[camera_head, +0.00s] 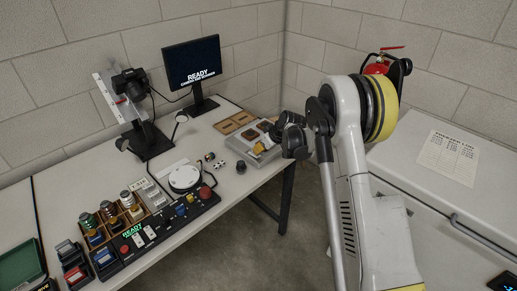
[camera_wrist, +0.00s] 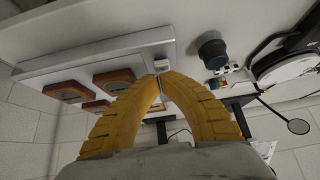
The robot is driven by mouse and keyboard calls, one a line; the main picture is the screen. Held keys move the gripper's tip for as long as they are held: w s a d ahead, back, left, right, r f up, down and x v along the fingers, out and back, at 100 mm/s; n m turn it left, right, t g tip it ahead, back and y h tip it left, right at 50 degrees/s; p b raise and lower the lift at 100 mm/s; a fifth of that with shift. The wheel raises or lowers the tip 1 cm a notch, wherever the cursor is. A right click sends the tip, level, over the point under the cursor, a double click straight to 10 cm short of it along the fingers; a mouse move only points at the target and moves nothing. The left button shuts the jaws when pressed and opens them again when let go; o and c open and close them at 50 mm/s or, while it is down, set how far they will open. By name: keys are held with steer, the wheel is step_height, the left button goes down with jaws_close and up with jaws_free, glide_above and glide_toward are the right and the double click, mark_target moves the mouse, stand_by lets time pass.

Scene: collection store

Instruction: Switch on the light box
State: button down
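The light box appears to be the low, pale grey box (camera_head: 237,146) at the right end of the table. Its surface shows no clear glow. In the wrist view its long pale edge (camera_wrist: 110,52) runs above my fingers. A small white block (camera_wrist: 162,65), possibly its switch, sits at that edge, right by my fingertips. My gripper (camera_head: 260,149) is at the box's near right side in the head view. Its yellow fingers (camera_wrist: 160,78) meet at the tips with nothing visible between them. I cannot tell whether they touch the block.
Brown framed pieces (camera_wrist: 118,82) lie beside the block. A dark knob-like cylinder (camera_head: 241,166) stands near the box. A white round device (camera_head: 184,177) and control panel (camera_head: 160,228) are further left. A monitor (camera_head: 192,62) stands behind. A white cabinet (camera_head: 440,185) is at right.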

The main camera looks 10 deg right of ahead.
steer(key=shift+s+d+f+b, duration=0.1)
steer(key=shift+s+f+b, duration=0.05)
steer(key=shift+f+b, duration=0.2)
steer(key=shift+s+d+f+b, duration=0.15)
steer(key=shift+f+b, duration=0.1)
steer(key=shift+f, duration=0.2)
steer(key=shift+r, duration=0.15)
steer(key=shift+w+a+r, duration=0.3)
steer(key=shift+w+a, duration=0.1)
steer(key=shift+w, duration=0.2)
